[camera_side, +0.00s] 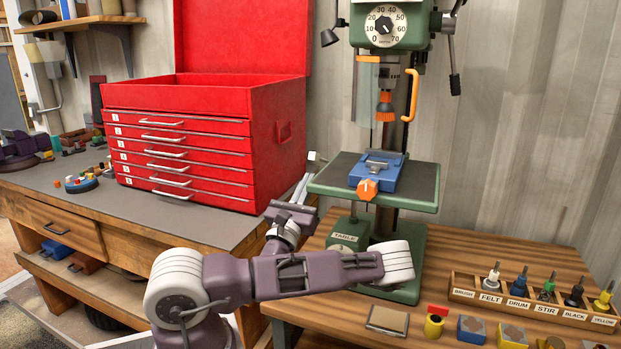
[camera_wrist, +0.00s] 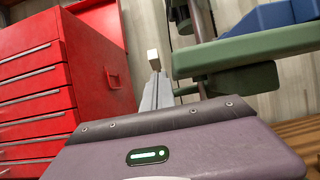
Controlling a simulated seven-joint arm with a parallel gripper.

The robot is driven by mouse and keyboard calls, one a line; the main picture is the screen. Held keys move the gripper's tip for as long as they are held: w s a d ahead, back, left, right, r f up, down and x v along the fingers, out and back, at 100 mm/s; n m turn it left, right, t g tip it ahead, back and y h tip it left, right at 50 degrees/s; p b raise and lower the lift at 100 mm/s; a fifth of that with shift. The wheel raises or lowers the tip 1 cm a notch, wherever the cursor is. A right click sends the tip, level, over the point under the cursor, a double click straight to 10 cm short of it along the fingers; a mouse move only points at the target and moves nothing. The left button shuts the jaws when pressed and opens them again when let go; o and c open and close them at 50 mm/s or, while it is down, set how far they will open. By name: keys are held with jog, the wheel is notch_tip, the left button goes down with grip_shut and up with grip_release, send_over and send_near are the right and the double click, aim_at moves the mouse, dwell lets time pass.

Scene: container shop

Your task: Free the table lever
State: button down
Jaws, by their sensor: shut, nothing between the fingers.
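The green drill press has a grey-topped work table (camera_side: 425,195) that carries a blue vise (camera_side: 405,174) with an orange knob. A green block labelled TABLE (camera_side: 345,238) sits below the table, with a short green upright on top. I cannot make out clearly which part is the lever. My gripper (camera_side: 312,157) is shut and empty, pointing up just left of the work table. In the wrist view my gripper (camera_wrist: 154,62) shows its narrow grey fingers with a pale tip, left of the green table edge (camera_wrist: 240,50). No contact with the press is visible.
A red tool chest (camera_side: 180,145) with an open lid stands close on the left; it also fills the left of the wrist view (camera_wrist: 60,70). A wooden rack (camera_side: 535,305) of labelled tools lies right. Several small blocks line the bench front.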

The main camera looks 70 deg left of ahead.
jog(key=v, duration=0.4)
jog(key=shift+s+d+f, duration=0.15)
jog(key=shift+s+d, duration=0.1)
